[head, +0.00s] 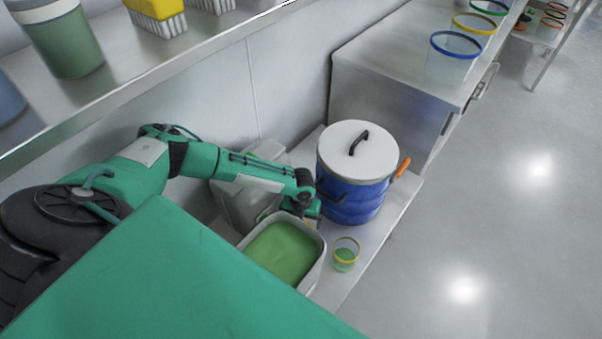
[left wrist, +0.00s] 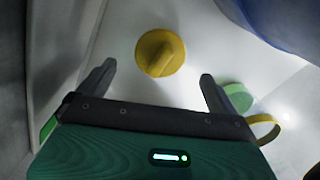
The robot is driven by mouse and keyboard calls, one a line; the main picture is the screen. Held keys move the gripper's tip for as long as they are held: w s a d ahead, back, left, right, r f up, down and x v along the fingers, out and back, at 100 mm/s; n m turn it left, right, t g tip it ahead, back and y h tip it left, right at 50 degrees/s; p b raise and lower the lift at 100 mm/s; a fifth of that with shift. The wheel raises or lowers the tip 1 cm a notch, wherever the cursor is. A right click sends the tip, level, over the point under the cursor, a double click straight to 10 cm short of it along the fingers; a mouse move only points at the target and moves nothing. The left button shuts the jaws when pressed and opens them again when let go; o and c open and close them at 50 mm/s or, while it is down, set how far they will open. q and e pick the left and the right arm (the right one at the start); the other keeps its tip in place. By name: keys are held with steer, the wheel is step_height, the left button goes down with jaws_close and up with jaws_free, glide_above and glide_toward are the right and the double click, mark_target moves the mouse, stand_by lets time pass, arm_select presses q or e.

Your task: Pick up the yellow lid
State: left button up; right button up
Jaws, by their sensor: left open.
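The yellow lid (left wrist: 160,53) is a round disc with a raised bar grip across its top. In the left wrist view it lies on the pale surface, ahead of and between the fingers of my left gripper (left wrist: 157,71). The fingers are wide apart with nothing between them, and the lid appears apart from both. My right gripper is in neither view.
The blue drum (head: 350,195) with a white lid stands just right of my left gripper. A tub of green material (head: 316,262) is in front. A small clear cup with a yellow rim (head: 345,254) stands near the shelf's edge. A steel shelf (head: 120,85) runs above my arm.

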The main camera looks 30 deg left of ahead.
arm_select(q)
step_height(320, 180, down, 5)
steer(key=c, duration=1)
